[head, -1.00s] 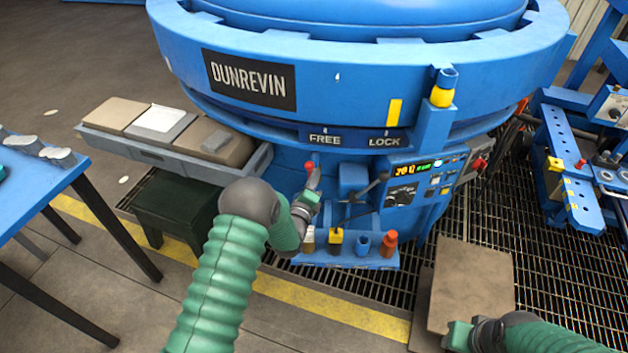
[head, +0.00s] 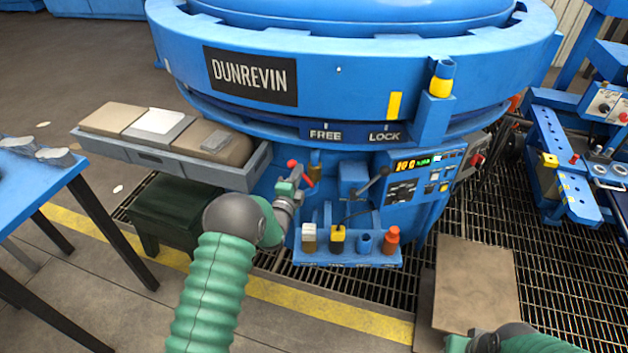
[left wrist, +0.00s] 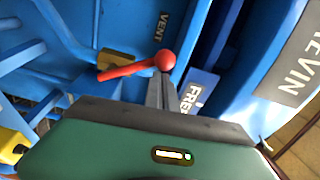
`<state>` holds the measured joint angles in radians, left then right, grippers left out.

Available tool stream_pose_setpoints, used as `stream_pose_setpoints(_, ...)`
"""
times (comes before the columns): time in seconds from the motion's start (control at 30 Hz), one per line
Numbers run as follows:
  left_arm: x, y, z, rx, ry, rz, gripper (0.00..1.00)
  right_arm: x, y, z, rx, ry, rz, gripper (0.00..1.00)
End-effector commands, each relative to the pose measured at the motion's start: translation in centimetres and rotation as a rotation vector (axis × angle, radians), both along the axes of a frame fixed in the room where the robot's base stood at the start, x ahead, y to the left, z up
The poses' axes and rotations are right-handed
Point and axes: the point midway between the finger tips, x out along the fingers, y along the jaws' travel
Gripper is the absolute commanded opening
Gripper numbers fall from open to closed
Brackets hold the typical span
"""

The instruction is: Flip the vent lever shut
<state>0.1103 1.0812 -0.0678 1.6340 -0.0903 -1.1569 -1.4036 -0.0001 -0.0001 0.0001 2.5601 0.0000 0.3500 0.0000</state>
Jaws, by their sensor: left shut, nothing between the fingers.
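The vent lever (head: 307,180) is red with a round ball knob and sits on the blue furnace front, below the FREE label. In the left wrist view the lever (left wrist: 125,71) lies across the picture, its ball at the right end, near a VENT label (left wrist: 161,24) and a brass block (left wrist: 118,61). My left gripper (head: 296,180) is shut and empty. Its fingertips (left wrist: 164,85) are right at the ball; the wrist view does not settle whether they touch. My right gripper (head: 457,344) is low at the bottom edge, partly cut off.
A blue holder (head: 345,258) with several small items stands right of my left gripper. The control panel (head: 418,178) is further right. A tray of blocks (head: 165,157) sticks out at left, above a dark green box (head: 170,215). Floor grating lies around the furnace.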

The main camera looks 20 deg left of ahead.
Motion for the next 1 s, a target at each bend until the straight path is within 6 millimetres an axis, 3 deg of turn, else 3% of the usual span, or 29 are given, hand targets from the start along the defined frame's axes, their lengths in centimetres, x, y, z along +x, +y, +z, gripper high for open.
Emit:
stream_pose_setpoints(0.6,-0.7,4.6,-3.7,-0.580,-0.077,0.004,0.00,0.0,0.0,-4.1,0.000,0.000,0.000,0.36)
stream_pose_setpoints(1.0,-0.9,5.9,-6.1,-0.890,-0.116,0.004,0.00,0.0,0.0,-6.0,0.000,0.000,0.000,0.36)
